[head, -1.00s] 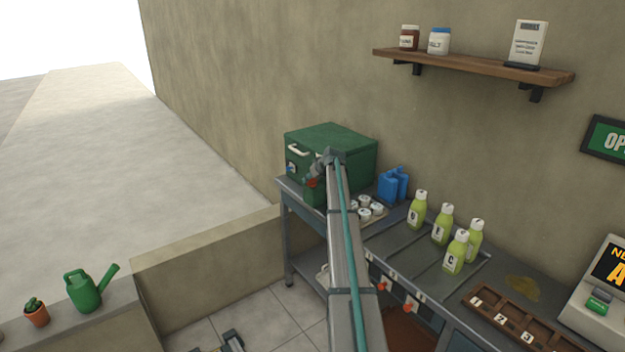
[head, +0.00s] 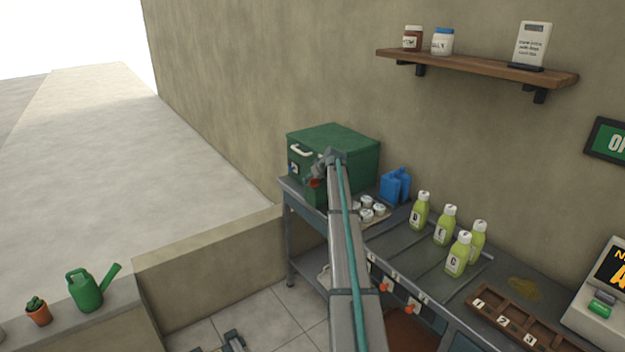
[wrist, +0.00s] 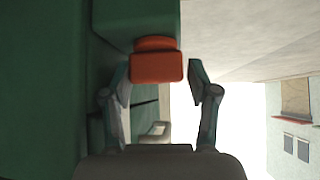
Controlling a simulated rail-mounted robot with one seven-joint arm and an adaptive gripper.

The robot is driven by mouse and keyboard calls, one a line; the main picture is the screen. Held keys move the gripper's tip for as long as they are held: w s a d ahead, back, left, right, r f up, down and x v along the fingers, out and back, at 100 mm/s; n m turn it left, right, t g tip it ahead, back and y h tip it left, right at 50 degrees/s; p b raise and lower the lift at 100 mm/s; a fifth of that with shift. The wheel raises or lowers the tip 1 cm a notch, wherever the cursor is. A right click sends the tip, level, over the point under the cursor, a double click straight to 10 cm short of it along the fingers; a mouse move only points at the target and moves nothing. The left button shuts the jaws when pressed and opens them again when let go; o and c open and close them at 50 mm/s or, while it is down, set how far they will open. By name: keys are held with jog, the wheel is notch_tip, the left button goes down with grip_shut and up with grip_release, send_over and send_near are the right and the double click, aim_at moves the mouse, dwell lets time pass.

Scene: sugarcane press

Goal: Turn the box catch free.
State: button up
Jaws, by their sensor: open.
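The green box (head: 350,142) stands on the far end of the counter, lid down, with a white handle (head: 300,149) on its front. Its orange-red catch (wrist: 157,67) shows in the wrist view between my fingertips. My gripper (wrist: 158,76) is open, with one finger on each side of the catch and gaps that look narrow. I cannot tell whether either finger touches it. In the head view my gripper is at the box front, and my arm hides part of the box and most of the catch.
A wall shelf (head: 475,66) is above. The space left of the box is open.

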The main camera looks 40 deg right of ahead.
jog(key=v, duration=0.8)
dwell(0.4)
